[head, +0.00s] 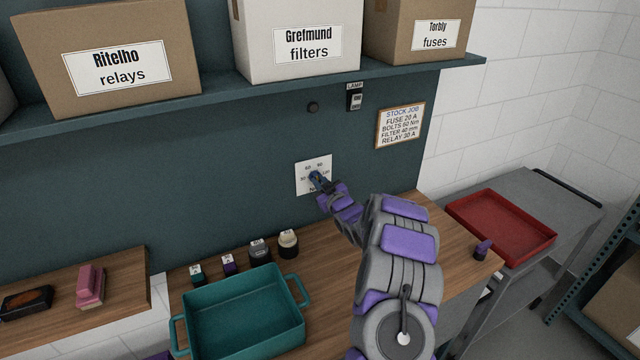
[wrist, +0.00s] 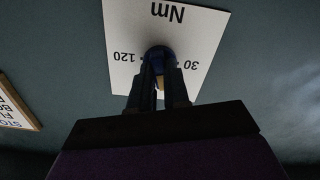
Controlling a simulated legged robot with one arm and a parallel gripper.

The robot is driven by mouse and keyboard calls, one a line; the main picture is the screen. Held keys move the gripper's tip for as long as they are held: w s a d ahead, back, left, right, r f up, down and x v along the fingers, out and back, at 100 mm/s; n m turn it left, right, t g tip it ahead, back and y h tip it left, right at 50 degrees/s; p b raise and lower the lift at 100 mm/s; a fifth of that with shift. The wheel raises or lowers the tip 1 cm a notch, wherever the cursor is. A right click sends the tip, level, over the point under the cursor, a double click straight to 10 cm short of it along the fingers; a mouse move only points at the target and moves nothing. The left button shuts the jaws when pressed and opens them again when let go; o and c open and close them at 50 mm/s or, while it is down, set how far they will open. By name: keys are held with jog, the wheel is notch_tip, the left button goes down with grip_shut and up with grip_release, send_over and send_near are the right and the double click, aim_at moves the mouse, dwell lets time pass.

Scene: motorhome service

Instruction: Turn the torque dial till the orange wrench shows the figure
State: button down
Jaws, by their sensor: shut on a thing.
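The torque dial is a white plate (head: 301,188) on the dark teal wall, with a small dark blue knob (head: 314,175) at its middle. In the wrist view the plate (wrist: 120,25) appears upside down, with "Nm", "30" and "120" readable. My gripper (head: 318,181) is shut on the blue knob (wrist: 158,52). A small orange-tan strip (wrist: 160,82) shows between the fingers; the fingers hide most of the pointer, so I cannot tell which figure it shows. The stock job sign (head: 401,126) reads "BOLTS 60 Nm".
Several small items stand behind a teal bin (head: 245,318) on the wooden bench. A red tray (head: 500,226) is at right. Labelled boxes fill the shelf (head: 200,104) overhead.

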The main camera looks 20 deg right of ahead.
jog(key=shift+r+n+b, duration=0.15)
jog(key=shift+n+b, duration=0.25)
jog(key=shift+n, duration=0.8)
jog(key=c, duration=1.1)
grip_release()
jog(key=shift+s, duration=0.1)
jog(key=s+p, duration=0.1)
jog(key=s, duration=1.6)
jog(key=shift+d+p, duration=0.3)
jog(key=shift+p, duration=0.05)
